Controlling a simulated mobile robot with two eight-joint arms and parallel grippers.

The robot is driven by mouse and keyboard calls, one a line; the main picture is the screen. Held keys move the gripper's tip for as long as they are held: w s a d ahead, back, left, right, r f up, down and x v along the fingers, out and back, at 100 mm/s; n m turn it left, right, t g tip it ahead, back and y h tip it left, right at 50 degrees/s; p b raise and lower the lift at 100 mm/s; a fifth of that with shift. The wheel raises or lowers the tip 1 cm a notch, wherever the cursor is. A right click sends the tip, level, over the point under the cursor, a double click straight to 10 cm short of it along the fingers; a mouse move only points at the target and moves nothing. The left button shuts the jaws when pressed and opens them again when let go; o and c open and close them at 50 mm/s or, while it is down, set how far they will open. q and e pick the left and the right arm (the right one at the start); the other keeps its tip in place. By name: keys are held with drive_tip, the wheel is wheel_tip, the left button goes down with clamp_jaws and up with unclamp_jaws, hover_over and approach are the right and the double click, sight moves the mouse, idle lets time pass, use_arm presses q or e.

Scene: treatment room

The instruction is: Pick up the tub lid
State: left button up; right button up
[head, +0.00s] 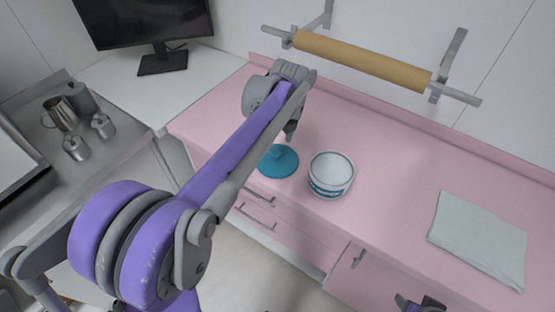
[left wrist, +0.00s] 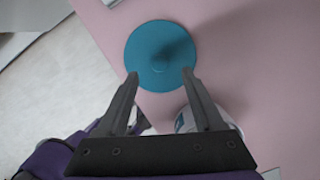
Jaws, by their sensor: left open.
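The tub lid is a round teal disc (head: 278,164) lying on the pink counter near its front edge. In the left wrist view the lid (left wrist: 160,48) shows a small raised knob in its middle, between and just beyond my fingertips. My left gripper (head: 290,135) is above the lid, pointing down, open and empty; its two fingers also show in the left wrist view (left wrist: 162,82). The tub (head: 331,175), white with blue bands, stands just right of the lid. Part of my right gripper (head: 420,304) shows at the bottom edge; its fingertips are not clear.
A folded pale cloth (head: 480,238) lies on the pink counter (head: 400,180) at right. A paper roll (head: 362,60) hangs on wall brackets behind. A monitor (head: 145,22) stands at the back left, and metal containers (head: 75,115) stand on a side surface. The counter between tub and cloth is clear.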

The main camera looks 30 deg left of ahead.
sight(277, 153)
use_arm(q)
drive_tip(key=f, duration=0.5)
drive_tip(key=shift+w+a, duration=0.1)
drive_tip(key=shift+a, duration=0.25)
clamp_jaws()
